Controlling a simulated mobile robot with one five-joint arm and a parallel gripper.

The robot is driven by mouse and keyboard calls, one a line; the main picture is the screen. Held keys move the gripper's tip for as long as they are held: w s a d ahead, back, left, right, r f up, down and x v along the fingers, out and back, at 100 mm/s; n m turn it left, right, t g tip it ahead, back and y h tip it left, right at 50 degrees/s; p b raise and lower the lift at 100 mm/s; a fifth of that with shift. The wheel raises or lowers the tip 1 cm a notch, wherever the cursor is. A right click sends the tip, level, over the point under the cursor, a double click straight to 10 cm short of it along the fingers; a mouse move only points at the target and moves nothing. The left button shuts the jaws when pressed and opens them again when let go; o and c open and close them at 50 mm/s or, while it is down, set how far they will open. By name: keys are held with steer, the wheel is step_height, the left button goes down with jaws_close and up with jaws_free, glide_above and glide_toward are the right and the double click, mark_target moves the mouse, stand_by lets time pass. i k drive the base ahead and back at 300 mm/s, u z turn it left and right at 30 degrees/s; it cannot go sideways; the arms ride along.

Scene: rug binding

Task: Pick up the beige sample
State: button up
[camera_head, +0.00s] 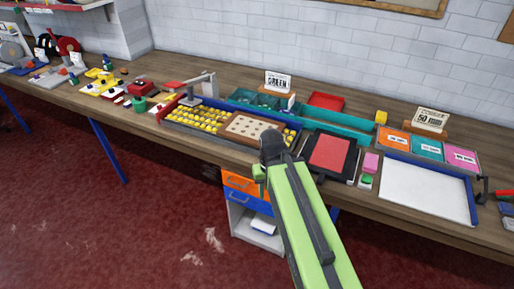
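My green arm reaches up from the bottom right of centre in the head view. Its dark gripper (271,146) is at the bench's front edge, overlapping the lower right side of a brown block with a beige dotted top (247,126). This is the clearest beige piece on the bench; I cannot tell if it is the sample. The fingertips are too small and dark to show whether they are open or shut, or whether they touch anything.
A blue-edged tray of yellow pieces (195,117) lies left of the brown block. A red panel in a black frame (330,153) lies to the right, then a white blue-edged tray (423,190). A sign reading GREEN (278,82) stands behind. Drawers (247,184) sit below.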

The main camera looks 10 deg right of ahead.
mark_target(244, 127)
steer(key=z, duration=0.1)
steer(key=k, duration=0.55)
steer(key=u, duration=0.95)
steer(key=i, duration=1.35)
steer(key=u, duration=0.5)
steer(key=i, duration=1.15)
steer(key=z, duration=0.3)
